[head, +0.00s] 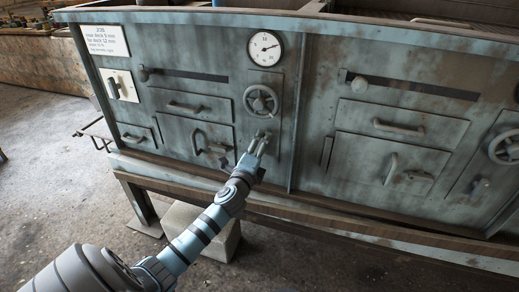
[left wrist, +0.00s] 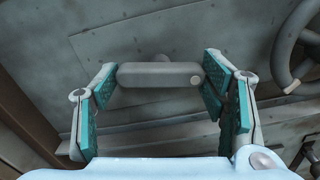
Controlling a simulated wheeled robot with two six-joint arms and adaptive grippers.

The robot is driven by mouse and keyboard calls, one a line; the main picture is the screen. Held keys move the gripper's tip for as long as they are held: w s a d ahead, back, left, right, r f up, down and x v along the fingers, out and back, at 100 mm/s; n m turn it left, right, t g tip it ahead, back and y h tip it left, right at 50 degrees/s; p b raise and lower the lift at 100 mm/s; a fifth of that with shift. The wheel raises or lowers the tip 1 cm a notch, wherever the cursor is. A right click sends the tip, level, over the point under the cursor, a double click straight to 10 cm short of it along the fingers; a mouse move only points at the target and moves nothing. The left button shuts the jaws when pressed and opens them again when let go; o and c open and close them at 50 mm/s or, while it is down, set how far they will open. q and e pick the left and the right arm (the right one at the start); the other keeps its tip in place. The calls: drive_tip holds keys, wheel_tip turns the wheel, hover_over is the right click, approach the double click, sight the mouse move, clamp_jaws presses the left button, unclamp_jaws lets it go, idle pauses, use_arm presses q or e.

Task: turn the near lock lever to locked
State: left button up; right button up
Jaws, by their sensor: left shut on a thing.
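The lock lever (left wrist: 160,75) is a grey rounded bar with a lighter round end, on the front of the metal cabinet (head: 225,85). In the left wrist view it lies across the picture between the teal finger pads. My left gripper (head: 261,143) is shut on this lever, below the left handwheel (head: 261,100); it also shows in the left wrist view (left wrist: 160,90). In the head view the fingers mostly hide the lever. A similar small lever (head: 479,187) sits below the right handwheel (head: 505,147). My right gripper is not in view.
A round dial (head: 265,48) is above the left handwheel. Doors with bar handles (head: 398,128) and slots with knobs (head: 359,84) lie on both sides. A wooden ledge (head: 300,217) runs below the cabinet, with a pale block (head: 190,230) under it. The floor in front is clear.

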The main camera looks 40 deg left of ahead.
use_arm(q)
drive_tip(key=shift+f+n, duration=0.1)
drive_tip(key=shift+n, duration=1)
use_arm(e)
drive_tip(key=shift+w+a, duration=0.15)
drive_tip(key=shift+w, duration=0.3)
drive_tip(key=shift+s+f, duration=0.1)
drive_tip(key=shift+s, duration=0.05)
use_arm(q)
drive_tip(key=o, duration=1.2)
drive_tip(key=shift+c, duration=0.2)
drive_tip(key=shift+s, duration=0.1)
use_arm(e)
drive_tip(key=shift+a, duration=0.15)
use_arm(q)
drive_tip(key=v, duration=1.2)
